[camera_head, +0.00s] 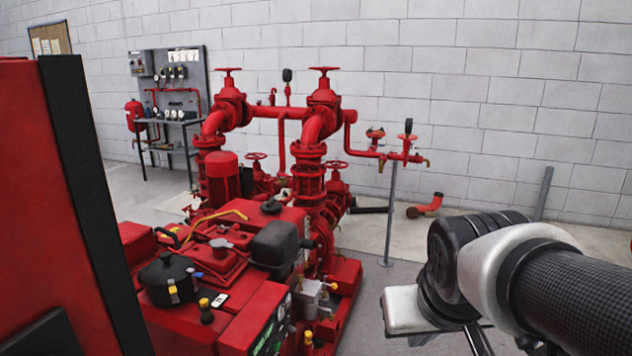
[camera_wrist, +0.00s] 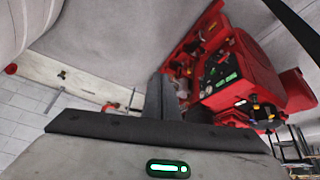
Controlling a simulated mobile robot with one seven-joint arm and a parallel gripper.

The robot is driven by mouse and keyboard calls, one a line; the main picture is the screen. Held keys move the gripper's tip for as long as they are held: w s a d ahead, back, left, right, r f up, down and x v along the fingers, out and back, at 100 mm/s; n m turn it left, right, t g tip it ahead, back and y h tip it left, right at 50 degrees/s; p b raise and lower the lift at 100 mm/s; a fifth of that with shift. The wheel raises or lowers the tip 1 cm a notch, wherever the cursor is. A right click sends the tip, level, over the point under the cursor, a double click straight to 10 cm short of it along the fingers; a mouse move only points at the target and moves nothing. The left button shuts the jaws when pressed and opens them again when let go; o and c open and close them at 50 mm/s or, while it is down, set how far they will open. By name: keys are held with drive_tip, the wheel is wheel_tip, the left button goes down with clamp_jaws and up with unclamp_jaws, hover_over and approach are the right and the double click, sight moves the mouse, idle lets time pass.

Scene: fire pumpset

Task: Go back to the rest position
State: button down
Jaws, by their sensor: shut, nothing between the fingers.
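My gripper (camera_wrist: 161,92) shows in the wrist view as dark fingers close together at the middle, shut with nothing held. In the head view my arm comes in from the right edge. The gripper end there is low and partly cut off by the bottom edge, so its fingers are hard to make out. The red pumpset (camera_head: 240,262) stands left of my arm, with a visible gap of floor between them in the picture. The pumpset also shows in the wrist view (camera_wrist: 258,68), tilted, at the upper right.
Red valves and pipes (camera_head: 308,150) rise behind the engine. A thin grey post (camera_head: 391,215) stands between the pumpset and my arm. A large red cabinet (camera_head: 45,200) fills the left edge. A panel bench (camera_head: 170,100) stands by the block wall.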

drive_tip(key=s+r, duration=0.2)
drive_tip(key=s, duration=0.4)
wheel_tip(320, 180, up, 24)
drive_tip(key=p, duration=2.4)
drive_tip(key=shift+a+y, duration=0.4)
drive_tip(key=shift+a, duration=0.05)
